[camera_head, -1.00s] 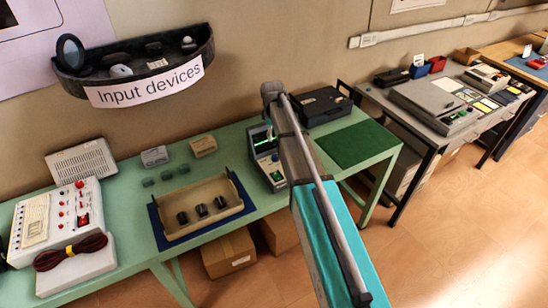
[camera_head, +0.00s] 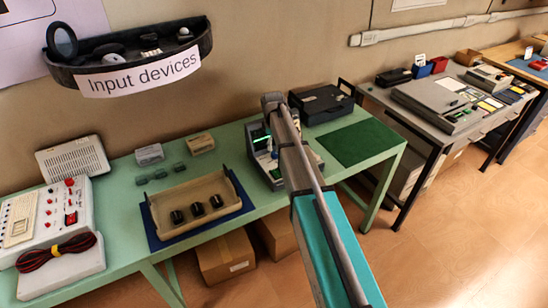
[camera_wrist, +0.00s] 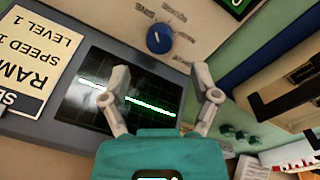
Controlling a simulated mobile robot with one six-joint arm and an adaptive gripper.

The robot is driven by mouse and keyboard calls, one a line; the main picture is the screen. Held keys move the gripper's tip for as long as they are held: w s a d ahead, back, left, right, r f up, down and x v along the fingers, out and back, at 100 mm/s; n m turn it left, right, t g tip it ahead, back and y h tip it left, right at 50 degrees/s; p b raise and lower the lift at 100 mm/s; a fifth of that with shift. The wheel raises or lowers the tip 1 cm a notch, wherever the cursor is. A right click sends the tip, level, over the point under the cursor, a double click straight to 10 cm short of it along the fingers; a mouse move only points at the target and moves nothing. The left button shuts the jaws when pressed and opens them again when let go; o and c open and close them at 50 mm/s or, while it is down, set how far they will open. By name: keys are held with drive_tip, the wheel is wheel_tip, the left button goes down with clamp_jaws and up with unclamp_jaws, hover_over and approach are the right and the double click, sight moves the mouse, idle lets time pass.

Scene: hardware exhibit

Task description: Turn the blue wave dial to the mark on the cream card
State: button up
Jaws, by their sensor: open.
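The blue wave dial (camera_wrist: 159,39) is a small round knob with a pale pointer line, at the top middle of the wrist view. Small upside-down labels surround it; one reads SINE, others are too blurred to read. The cream card (camera_wrist: 30,62) is at the left, partly cut off, with RAM, SPEED 1 and LEVEL 1 legible. My gripper (camera_wrist: 163,82) is open and empty above the dark screen with a green trace (camera_wrist: 150,108), apart from the dial. In the head view the screen device (camera_head: 262,150) is partly hidden by my arm.
On the green table, a beige tray (camera_head: 180,233) with black knobs stands left of the device. A dark case (camera_head: 320,106) and a green mat (camera_head: 362,143) are to its right. A dark wall shelf (camera_head: 60,75) hangs at the upper left.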

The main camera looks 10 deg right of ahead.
sight(274, 153)
drive_tip(key=shift+w+f+b, duration=0.1)
drive_tip(key=shift+f+b, duration=2.4)
drive_tip(key=shift+f, duration=0.3)
clamp_jaws()
